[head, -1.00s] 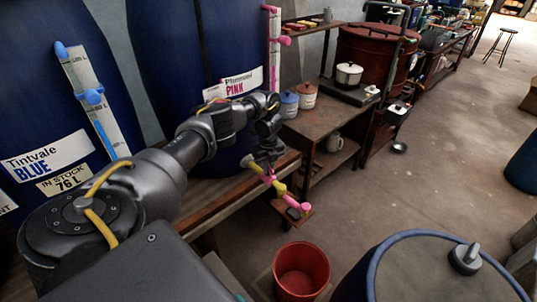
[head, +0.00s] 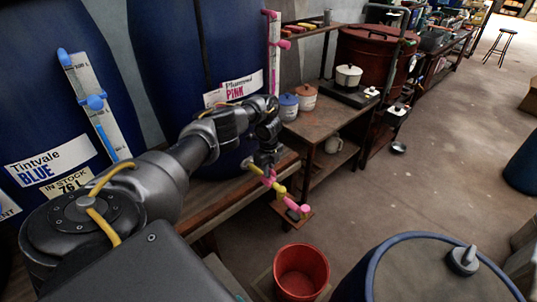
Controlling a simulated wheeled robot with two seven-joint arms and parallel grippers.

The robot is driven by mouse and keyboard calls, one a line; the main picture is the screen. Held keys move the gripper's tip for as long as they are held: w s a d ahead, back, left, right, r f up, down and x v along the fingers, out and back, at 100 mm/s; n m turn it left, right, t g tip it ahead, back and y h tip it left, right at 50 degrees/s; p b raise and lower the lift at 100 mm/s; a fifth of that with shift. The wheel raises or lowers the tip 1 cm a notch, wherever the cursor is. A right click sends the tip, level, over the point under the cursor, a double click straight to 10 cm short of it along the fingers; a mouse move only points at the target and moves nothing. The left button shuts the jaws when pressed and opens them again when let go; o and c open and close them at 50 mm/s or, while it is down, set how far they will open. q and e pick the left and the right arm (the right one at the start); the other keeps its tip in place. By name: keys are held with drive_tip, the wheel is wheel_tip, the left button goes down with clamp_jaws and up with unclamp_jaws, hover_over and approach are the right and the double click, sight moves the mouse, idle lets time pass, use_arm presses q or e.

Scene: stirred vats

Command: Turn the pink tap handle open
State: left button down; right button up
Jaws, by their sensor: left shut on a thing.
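The blue vat labelled "Plummed PINK" (head: 196,60) stands behind my left arm. Its tap, with yellow and pink parts, sticks out low at the vat's front, and its pink outer end (head: 292,205) points toward the lower right. My left gripper (head: 267,172) comes down over the tap from above and is shut on the pink tap handle (head: 270,180). The gripper partly hides the handle, so its exact angle is hard to tell. My right gripper is not in view.
A red bucket (head: 301,272) stands on the floor below the tap. The "Tintvale BLUE" vat (head: 40,110) is at the left. A blue-rimmed drum (head: 425,275) is at the lower right. A wooden bench (head: 330,112) holds pots behind the tap. Open floor lies to the right.

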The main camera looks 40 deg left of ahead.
use_arm(q)
drive_tip(key=shift+w+a+r, duration=0.1)
drive_tip(key=shift+a, duration=0.05)
drive_tip(key=c, duration=1.4)
unclamp_jaws()
drive_tip(key=shift+c, duration=0.2)
drive_tip(key=shift+r, duration=0.3)
wheel_tip(320, 180, up, 10)
drive_tip(key=p, duration=0.4)
